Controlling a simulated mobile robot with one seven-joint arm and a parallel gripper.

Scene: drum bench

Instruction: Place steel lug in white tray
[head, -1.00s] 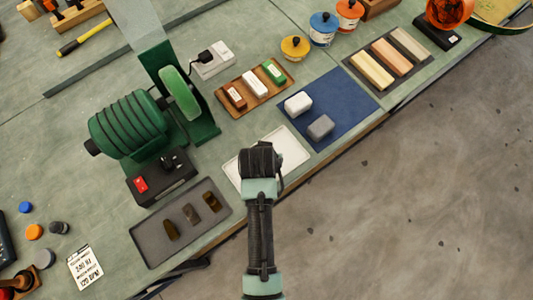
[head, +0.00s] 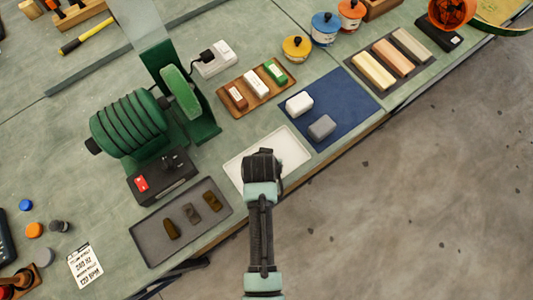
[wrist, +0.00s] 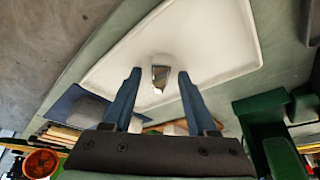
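The white tray (head: 293,149) lies on the bench, partly covered by my arm in the head view; its bare floor also fills much of the wrist view (wrist: 215,50). A small shiny metal piece, seemingly the steel lug (wrist: 160,75), shows against the tray floor in the wrist view. My gripper (wrist: 157,78) is open, with one blue finger on each side of the lug and a visible gap to both. I cannot tell how high the fingertips are above the tray. In the head view my wrist hides the fingers and the lug.
A dark grey tray (head: 152,243) with several small dull lugs lies left of the white tray. A blue mat (head: 340,95) with a white and a grey block lies to its right. A green grinder (head: 135,120) stands behind on the left. The bench's front edge is close.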

